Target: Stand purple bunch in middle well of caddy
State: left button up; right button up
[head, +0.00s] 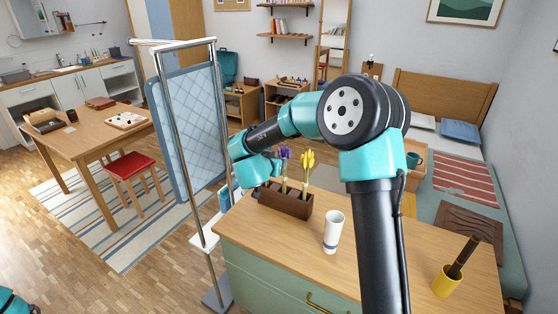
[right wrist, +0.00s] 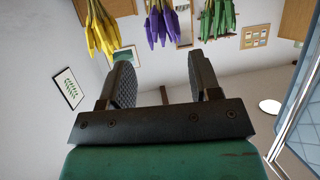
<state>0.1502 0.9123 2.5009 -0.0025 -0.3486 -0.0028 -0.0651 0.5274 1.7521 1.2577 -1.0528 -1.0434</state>
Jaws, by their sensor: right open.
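The brown caddy (head: 288,203) stands on the wooden top of the green cabinet in the head view. The purple bunch (head: 285,158) stands upright between its ends and appears to be in the middle well. It also shows at the top of the right wrist view (right wrist: 163,27), where its lower end is out of frame. My right gripper (right wrist: 160,65) is open and empty; the purple bunch is beyond the gap between its fingers. In the head view my right gripper (head: 272,172) is beside the caddy's left end, its fingers partly hidden. My left gripper is out of view.
The yellow bunch (head: 307,162) stands at the caddy's right end. The green bunch (right wrist: 218,20) shows on the other side of the purple one in the right wrist view. A white cup (head: 333,232) and a yellow pot (head: 447,281) stand on the cabinet top (head: 280,247).

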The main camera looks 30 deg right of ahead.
jog(key=v, duration=0.4)
dwell(1.3)
